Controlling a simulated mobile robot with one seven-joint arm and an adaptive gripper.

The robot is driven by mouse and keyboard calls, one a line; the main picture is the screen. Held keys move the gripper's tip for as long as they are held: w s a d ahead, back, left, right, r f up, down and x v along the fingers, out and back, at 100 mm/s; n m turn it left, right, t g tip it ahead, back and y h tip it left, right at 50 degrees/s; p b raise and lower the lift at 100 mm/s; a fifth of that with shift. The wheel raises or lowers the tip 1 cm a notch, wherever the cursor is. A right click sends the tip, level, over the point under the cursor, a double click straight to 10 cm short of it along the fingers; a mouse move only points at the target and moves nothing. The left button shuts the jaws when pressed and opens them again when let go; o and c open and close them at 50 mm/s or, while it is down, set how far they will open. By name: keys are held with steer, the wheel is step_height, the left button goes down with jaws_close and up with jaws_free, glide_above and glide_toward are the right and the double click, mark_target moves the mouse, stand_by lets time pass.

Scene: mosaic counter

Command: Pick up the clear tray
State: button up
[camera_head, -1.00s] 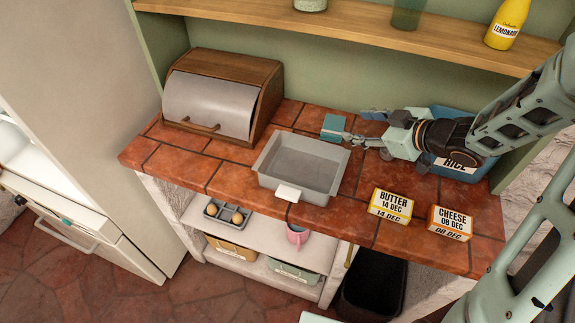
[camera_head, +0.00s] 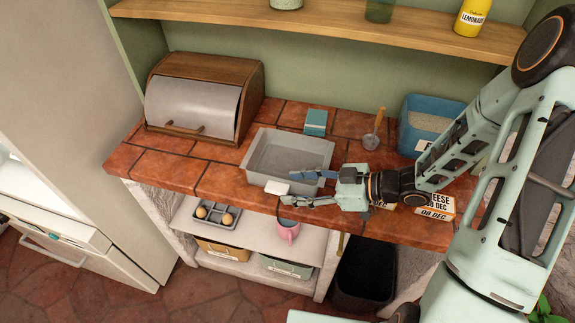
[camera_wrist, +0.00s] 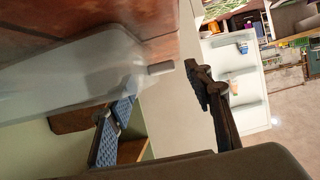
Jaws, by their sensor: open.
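The clear tray (camera_head: 258,178), a greyish, see-through shallow box with a white tag (camera_head: 277,187) on its front edge, sits on the tiled counter. My gripper (camera_head: 288,187) is open at the tray's front right corner, its upper finger overlapping the tray's near right part in the head view. The fingers are spread apart and hold nothing. In the wrist view the tray (camera_wrist: 85,75) fills the upper left, beside my open gripper (camera_wrist: 160,92). I cannot tell whether a finger touches the tray.
A bread box (camera_head: 205,95) stands left of the tray. A teal box (camera_head: 316,122), a wooden-handled tool (camera_head: 374,130) and a blue rice bin (camera_head: 428,120) are behind. The cheese box (camera_head: 437,206) is to the right, partly hidden by my arm. A shelf (camera_head: 330,28) hangs above.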

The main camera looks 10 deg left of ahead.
mark_target(280, 187)
steer(key=p+x, duration=0.1)
steer(key=x, duration=0.4)
steer(key=shift+s+a, duration=0.1)
steer(key=shift+a, duration=0.15)
steer(key=shift+r, duration=0.1)
jaws_close()
